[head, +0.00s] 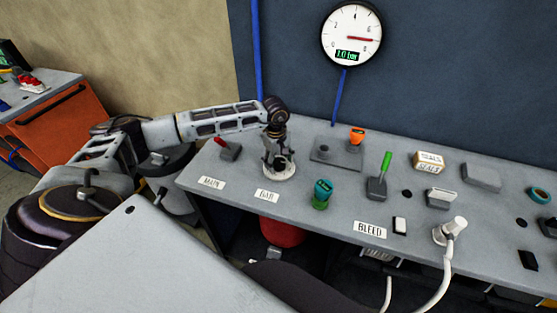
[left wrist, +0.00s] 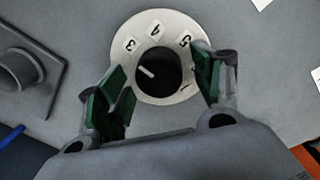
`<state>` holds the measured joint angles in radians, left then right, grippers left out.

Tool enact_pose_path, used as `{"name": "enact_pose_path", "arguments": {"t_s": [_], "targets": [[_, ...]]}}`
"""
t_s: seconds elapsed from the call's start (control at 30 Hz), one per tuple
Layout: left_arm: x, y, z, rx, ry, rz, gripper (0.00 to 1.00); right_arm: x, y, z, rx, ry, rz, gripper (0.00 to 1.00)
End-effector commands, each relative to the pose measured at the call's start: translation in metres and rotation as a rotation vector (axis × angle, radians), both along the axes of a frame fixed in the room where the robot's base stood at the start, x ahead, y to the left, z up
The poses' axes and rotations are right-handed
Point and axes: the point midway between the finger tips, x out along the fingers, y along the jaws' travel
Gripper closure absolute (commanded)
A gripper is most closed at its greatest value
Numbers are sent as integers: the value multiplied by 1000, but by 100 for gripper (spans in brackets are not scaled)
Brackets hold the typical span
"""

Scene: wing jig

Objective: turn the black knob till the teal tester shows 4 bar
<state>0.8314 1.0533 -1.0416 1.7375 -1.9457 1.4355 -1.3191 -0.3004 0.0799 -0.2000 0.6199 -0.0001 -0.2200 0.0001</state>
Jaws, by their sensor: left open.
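The black knob (left wrist: 160,74) sits on a round white dial (left wrist: 152,99) with printed numbers, in the left wrist view. Its white pointer line points to the upper left, on the side of the 3. In the head view the dial (head: 279,176) is on the bench behind the BAR label. My left gripper (head: 277,160) is over it, open, and its green-padded fingers (left wrist: 163,90) stand on either side of the knob. The teal tester (head: 322,187) stands upright in a green base right of the dial; its reading is too small to tell. My right gripper is out of view.
A round wall gauge (head: 351,35) has a red needle and a small green display that seems to read 1.0 bar. A red-handled switch (head: 226,148), an orange tester (head: 357,136) and a green lever (head: 384,164) stand around. A white plug with hose (head: 450,231) is at right.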

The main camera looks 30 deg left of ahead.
Motion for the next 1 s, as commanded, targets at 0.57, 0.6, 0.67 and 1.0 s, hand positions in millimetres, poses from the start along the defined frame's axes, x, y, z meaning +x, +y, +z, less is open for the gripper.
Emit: {"name": "enact_pose_path", "arguments": {"t_s": [0.57, 0.6, 0.67, 1.0], "targets": [[0, 0, -2, 0, 0, 0, 66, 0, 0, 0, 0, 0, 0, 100], [0, 0, -2, 0, 0, 0, 71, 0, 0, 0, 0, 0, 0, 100], [0, 0, -2, 0, 0, 0, 79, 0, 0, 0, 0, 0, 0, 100], [0, 0, -2, 0, 0, 24, 79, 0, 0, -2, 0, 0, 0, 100]]}}
